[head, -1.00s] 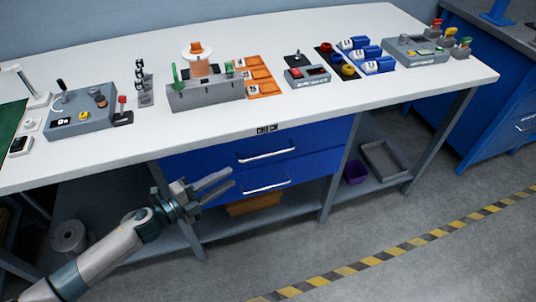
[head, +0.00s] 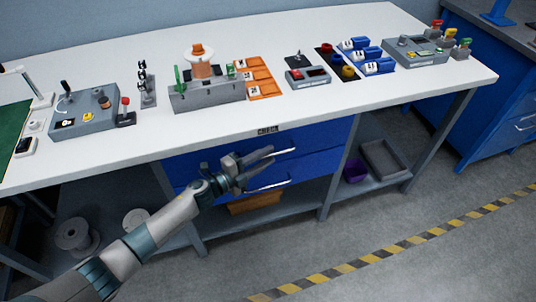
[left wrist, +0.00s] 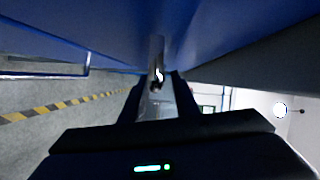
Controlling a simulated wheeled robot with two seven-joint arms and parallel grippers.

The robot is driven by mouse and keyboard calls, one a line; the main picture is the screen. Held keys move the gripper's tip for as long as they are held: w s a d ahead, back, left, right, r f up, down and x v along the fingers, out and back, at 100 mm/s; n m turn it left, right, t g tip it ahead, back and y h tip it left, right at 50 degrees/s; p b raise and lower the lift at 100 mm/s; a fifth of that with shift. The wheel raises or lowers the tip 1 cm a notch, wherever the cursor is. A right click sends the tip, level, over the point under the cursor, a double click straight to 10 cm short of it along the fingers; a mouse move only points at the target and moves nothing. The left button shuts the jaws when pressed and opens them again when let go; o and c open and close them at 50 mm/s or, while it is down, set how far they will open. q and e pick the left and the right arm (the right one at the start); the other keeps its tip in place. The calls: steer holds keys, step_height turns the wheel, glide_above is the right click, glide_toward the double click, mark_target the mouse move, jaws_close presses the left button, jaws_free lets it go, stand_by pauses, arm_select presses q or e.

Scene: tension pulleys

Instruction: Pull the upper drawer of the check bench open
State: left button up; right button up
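The blue upper drawer (head: 325,137) of the check bench is shut, its front flush under the white top. Its bright bar handle (head: 289,151) shows to the right of my left gripper (head: 273,155), which covers the rest of it. The gripper is open, with its two fingers apart and pointing right at the handle's height. In the left wrist view, the handle (left wrist: 157,55) runs straight ahead between the spread fingers of the gripper (left wrist: 158,90). Whether a finger touches the bar cannot be told. My right gripper is not in view.
The lower drawer's handle (head: 268,187) is just below my gripper. A bench leg (head: 340,170) stands right of the drawers. Spools (head: 75,236) lie on the lower shelf at left. Devices and trays stand on the white benchtop (head: 210,130). The floor in front is free.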

arm_select(q)
steer(key=shift+w+d, duration=0.4)
steer(key=shift+d, duration=0.1)
steer(key=shift+c, duration=0.3)
jaws_close()
